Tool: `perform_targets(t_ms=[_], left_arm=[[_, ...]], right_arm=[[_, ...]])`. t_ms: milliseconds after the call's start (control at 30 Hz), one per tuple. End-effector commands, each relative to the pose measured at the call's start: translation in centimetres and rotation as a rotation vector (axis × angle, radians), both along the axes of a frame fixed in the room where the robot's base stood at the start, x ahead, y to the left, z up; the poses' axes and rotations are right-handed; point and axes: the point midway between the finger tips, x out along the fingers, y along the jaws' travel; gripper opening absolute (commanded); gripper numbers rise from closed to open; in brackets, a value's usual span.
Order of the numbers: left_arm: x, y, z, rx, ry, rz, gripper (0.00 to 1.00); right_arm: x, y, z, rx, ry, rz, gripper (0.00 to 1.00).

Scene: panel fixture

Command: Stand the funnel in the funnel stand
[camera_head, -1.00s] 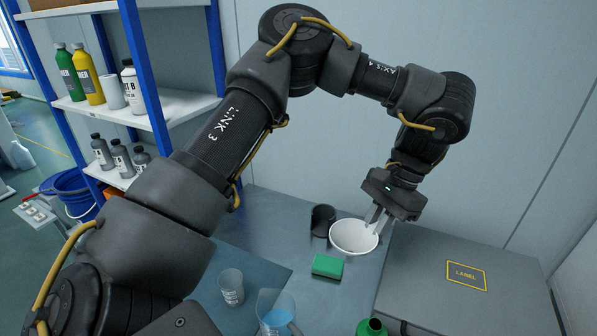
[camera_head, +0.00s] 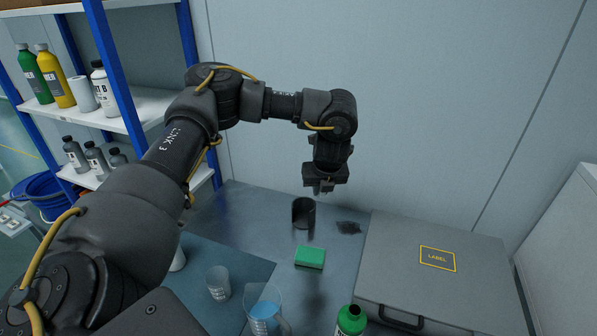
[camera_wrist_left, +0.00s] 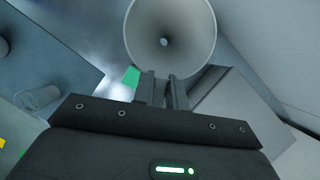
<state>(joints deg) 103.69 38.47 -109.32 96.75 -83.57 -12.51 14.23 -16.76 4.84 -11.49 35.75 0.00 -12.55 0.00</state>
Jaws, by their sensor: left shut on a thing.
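In the head view my left gripper (camera_head: 325,188) hangs above the back of the bench; I cannot make out the funnel there. A dark, open, upright cylinder (camera_head: 303,213), which looks like the funnel stand, is on the bench below and slightly left of the gripper. My right gripper is not in view.
A green sponge (camera_head: 310,257) lies in front of the cylinder. A beaker (camera_head: 218,284), a jug of blue liquid (camera_head: 265,312) and a green bottle (camera_head: 351,321) stand nearer. A grey case (camera_head: 395,262) is right; shelves (camera_head: 152,106) are left. A dark patch (camera_head: 348,228) marks the bench.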

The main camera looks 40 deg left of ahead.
Motion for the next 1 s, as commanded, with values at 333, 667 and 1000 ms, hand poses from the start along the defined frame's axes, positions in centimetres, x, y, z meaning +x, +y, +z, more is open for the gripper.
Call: perform_targets(t_ms=[333, 667, 1000], left_arm=[[0.9, 7.6, -0.3, -0.003, -0.001, -0.395, 0.00], [1.0, 9.0, -0.3, 0.000, -0.001, -0.478, 0.00], [1.0, 8.9, -2.2, 0.000, 0.001, -0.478, 0.00]], right_arm=[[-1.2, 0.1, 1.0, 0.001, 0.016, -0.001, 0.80], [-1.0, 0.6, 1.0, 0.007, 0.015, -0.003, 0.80], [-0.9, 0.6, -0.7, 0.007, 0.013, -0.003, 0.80]])
